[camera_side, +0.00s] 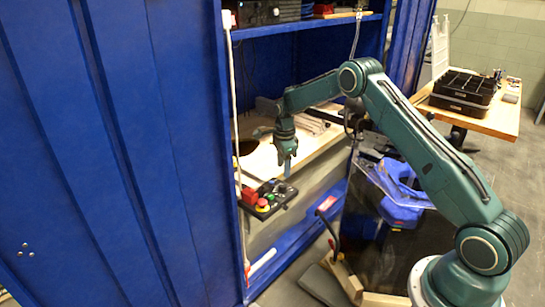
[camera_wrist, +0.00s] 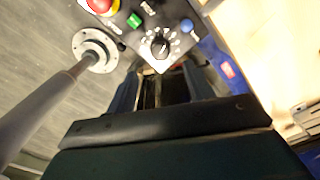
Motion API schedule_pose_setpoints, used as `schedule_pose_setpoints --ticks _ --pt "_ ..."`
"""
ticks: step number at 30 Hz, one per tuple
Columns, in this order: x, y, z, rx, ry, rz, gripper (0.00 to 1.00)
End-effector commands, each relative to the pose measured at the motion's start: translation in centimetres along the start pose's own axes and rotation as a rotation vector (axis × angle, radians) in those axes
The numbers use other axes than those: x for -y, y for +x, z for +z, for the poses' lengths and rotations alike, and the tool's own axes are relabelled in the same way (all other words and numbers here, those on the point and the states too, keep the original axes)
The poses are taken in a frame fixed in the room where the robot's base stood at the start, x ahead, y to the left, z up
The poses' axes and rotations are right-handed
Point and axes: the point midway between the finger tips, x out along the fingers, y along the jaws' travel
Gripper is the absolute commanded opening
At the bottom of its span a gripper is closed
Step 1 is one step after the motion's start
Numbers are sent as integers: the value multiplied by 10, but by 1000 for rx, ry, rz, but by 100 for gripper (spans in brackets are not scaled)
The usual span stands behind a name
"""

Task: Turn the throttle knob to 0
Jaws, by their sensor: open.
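The throttle knob (camera_wrist: 159,45) is a small black dial with a ring of white marks on the black control panel (camera_wrist: 131,22). It shows at the top centre of the wrist view. The panel also shows in the side view (camera_side: 281,190), low inside the blue cabinet, where the knob itself is too small to make out. My gripper (camera_wrist: 161,80) is open and empty. Its fingers point toward the panel, with the knob just beyond the fingertips in the wrist view. In the side view my gripper (camera_side: 287,172) hangs just above the panel. I cannot tell the exact gap or the knob's setting.
A red emergency button (camera_wrist: 100,5), a green button (camera_wrist: 134,20) and a blue button (camera_wrist: 187,25) share the panel. A grey lever or rod (camera_wrist: 45,105) with a round flange stands left. A wooden shelf (camera_side: 310,142) lies behind the panel. Blue cabinet walls (camera_side: 130,150) flank it.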

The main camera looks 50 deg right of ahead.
Motion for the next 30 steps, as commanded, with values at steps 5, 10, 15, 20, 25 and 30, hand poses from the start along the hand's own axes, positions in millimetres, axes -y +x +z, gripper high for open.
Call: schedule_pose_setpoints --ticks 5,10,15,20,25,30 --pt "-1 29 0 -1 0 2 53" --pt "-1 53 0 -1 0 3 53" --pt "0 70 0 0 0 1 53" --pt "0 76 0 0 0 -1 53" --pt "0 78 0 0 0 -1 53" --pt "0 78 0 0 0 -1 47"
